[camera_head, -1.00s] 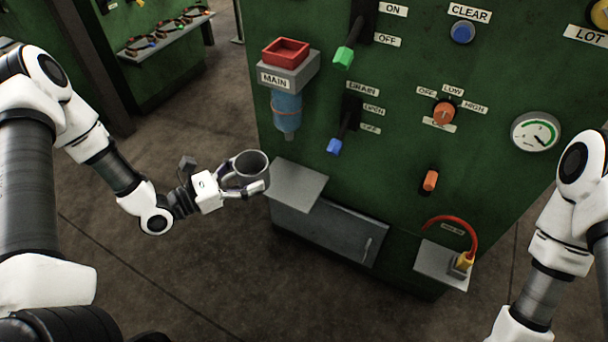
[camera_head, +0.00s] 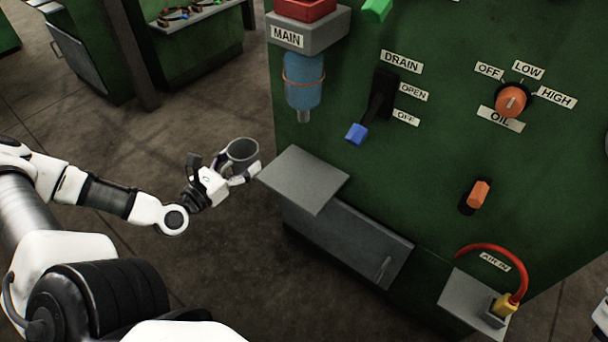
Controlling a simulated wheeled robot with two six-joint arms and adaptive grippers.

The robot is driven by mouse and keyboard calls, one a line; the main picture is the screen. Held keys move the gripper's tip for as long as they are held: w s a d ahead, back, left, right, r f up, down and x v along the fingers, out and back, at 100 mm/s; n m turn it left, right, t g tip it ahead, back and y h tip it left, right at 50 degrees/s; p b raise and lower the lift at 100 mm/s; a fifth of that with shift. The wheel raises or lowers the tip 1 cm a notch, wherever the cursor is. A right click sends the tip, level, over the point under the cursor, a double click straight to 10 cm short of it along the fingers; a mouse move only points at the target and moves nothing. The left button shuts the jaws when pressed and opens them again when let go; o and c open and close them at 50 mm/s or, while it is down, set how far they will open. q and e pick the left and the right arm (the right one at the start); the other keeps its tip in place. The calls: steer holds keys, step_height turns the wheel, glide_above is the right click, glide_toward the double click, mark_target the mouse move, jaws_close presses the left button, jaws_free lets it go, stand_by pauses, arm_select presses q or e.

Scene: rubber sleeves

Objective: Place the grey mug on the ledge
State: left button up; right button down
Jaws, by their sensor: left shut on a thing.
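The grey mug (camera_head: 241,154) is upright in my left gripper (camera_head: 236,178), which is shut on it. The mug is just left of the grey ledge (camera_head: 305,180) that sticks out from the green machine, and it looks apart from the ledge. The top of the ledge is bare. The gripper's fingers partly hide the lower part of the mug.
The green machine panel (camera_head: 440,165) rises behind the ledge. A blue-bodied bottle (camera_head: 303,82) hangs above the ledge, below a grey bracket marked MAIN. A blue-tipped lever (camera_head: 357,133) juts out to the right. A second small shelf (camera_head: 462,298) holds a red hose (camera_head: 500,250).

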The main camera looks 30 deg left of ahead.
arm_select(q)
steer(key=w+d+b, duration=0.1)
steer(key=b, duration=0.1)
steer(key=w+d+f+b, duration=0.1)
steer(key=w+d+b, duration=0.1)
steer(key=b, duration=0.1)
steer(key=w+d+f+b, duration=0.1)
steer(key=w+d+b, duration=0.1)
steer(key=shift+b, duration=0.4)
steer(key=w+d+b, duration=0.3)
steer(key=w+d, duration=0.2)
steer(key=shift+w+d+r+b, duration=0.1)
steer(key=shift+r+b, duration=0.05)
steer(key=shift+b, duration=0.25)
step_height(320, 180, down, 4)
steer(key=shift+w+r+b, duration=0.1)
steer(key=shift+r+b, duration=0.15)
steer(key=shift+b, duration=0.6)
steer(key=shift+r, duration=0.1)
steer(key=shift+f, duration=0.2)
steer(key=o, duration=1.2)
